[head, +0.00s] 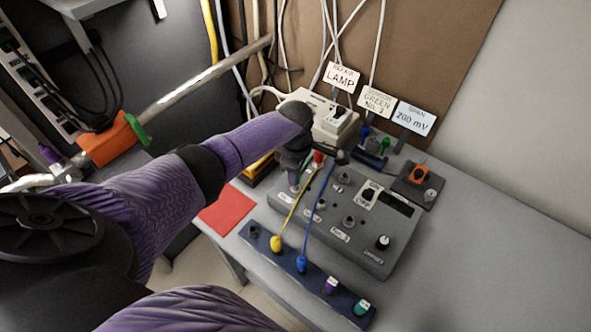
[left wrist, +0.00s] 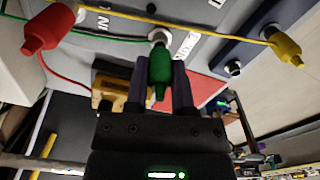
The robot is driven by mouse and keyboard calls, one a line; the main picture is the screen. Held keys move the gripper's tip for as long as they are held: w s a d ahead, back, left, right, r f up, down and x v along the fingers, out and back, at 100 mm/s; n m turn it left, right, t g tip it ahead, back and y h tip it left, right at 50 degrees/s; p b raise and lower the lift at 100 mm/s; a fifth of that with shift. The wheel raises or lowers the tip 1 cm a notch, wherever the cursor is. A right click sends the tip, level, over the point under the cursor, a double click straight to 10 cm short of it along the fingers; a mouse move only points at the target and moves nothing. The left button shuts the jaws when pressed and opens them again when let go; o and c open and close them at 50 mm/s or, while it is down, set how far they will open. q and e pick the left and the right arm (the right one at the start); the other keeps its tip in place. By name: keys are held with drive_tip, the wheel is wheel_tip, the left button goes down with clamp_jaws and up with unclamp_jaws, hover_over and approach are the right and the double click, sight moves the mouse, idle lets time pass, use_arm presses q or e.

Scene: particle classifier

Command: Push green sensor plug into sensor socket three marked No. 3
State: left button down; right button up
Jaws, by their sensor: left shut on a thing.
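My left gripper (left wrist: 158,88) is shut on the green sensor plug (left wrist: 161,66) in the left wrist view. The plug's far end points at a metal socket (left wrist: 160,37) on the grey box. I cannot tell whether it touches or enters it. In the head view my left gripper (head: 293,182) reaches down over the left end of the grey sensor box (head: 375,262) and hides the plug. Two uncovered sockets, a middle one (head: 322,204) and a right one (head: 348,222), continue that front row. Their labels are too small to read surely. My right gripper is out of view.
A blue strip (head: 316,279) before the box holds yellow, blue, purple and teal plugs. A red plug (left wrist: 47,27) and yellow cable lie near the gripper. A card (head: 376,102) reads GREEN NO. 3. A red sheet (head: 228,210) lies left. The table's right side is clear.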

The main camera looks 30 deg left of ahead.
use_arm(q)
drive_tip(key=shift+f+b, duration=0.3)
drive_tip(key=shift+f, duration=0.4)
drive_tip(key=shift+c, duration=2)
unclamp_jaws()
wheel_tip(320, 180, up, 9)
drive_tip(key=p, duration=0.5)
drive_tip(key=shift+r, duration=0.5)
